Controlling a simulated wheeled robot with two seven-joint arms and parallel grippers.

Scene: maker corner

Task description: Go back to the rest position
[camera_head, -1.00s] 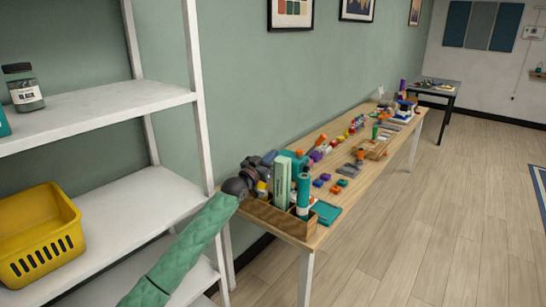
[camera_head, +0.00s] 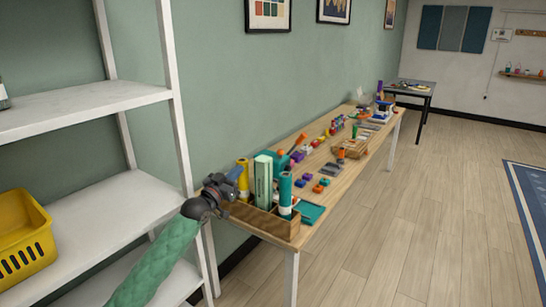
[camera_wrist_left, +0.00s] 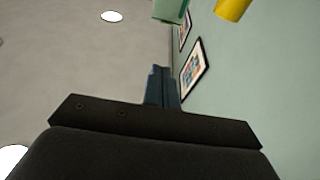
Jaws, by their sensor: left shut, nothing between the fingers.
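My left arm, in a green quilted sleeve, comes in from the lower left in the head view. Its dark left gripper (camera_head: 224,185) is at the near left end of the long wooden table (camera_head: 318,205), beside the wooden holder (camera_head: 268,224). In the left wrist view the two fingers (camera_wrist_left: 162,84) are together with nothing between them. A pale green box (camera_head: 263,181), a teal tube (camera_head: 285,194) and a yellow tube (camera_head: 243,180) stand just right of the gripper. My right gripper is not in view.
A white shelf unit (camera_head: 100,205) with a yellow basket (camera_head: 24,240) stands close on the left. Several small coloured parts and a wooden tray (camera_head: 350,148) lie along the table. A dark table (camera_head: 418,90) stands farther back.

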